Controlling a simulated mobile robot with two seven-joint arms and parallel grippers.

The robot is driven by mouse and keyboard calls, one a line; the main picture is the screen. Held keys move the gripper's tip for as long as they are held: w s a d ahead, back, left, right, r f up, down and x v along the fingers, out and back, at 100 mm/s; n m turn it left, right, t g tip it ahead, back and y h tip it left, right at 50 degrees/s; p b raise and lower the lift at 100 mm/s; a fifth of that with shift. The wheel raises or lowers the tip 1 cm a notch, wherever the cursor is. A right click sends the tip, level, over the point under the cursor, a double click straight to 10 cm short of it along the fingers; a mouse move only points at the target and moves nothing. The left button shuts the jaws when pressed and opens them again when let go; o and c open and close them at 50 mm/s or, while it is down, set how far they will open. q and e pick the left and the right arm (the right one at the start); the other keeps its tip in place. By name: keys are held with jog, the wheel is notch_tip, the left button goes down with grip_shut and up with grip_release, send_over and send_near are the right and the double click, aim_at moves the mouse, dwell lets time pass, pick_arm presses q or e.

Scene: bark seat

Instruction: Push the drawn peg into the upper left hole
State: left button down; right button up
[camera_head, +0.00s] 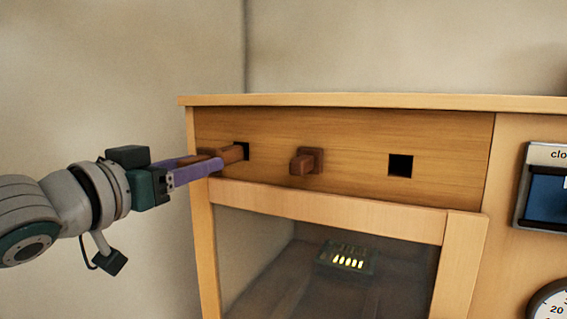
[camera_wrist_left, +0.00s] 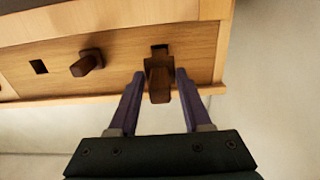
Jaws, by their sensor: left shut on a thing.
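A brown wooden peg (camera_head: 233,154) is held level between the purple fingers of my left gripper (camera_head: 214,163). Its far end overlaps the dark square upper left hole (camera_head: 246,147) in the wooden panel. I cannot tell how far the tip is inside. In the left wrist view the peg (camera_wrist_left: 159,82) lies between the fingers of the left gripper (camera_wrist_left: 158,75), and part of the dark hole (camera_wrist_left: 159,49) shows beyond it. My right gripper is not in view.
A second brown peg (camera_head: 303,165) with a square base sticks out of the panel (camera_head: 350,130) in the middle. An empty square hole (camera_head: 401,165) is to its right. Below is a glass-fronted compartment with a lit device (camera_head: 347,258). A clock display (camera_head: 547,195) is at the right.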

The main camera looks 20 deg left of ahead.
aim_at(227, 155)
pick_arm(q)
jog(key=shift+w+d, duration=0.1)
jog(key=shift+w, duration=1.2)
jog(key=shift+w, duration=0.15)
dwell(0.4)
jog(key=shift+w+b, duration=0.3)
jog(key=shift+w+d, duration=0.1)
jog(key=shift+w, duration=0.25)
jog(key=shift+w+b, duration=0.55)
jog(key=shift+w, duration=0.45)
jog(key=shift+w+d, duration=0.1)
jog(key=shift+w, duration=0.25)
jog(key=shift+w+b, duration=0.3)
jog(key=shift+w, duration=0.1)
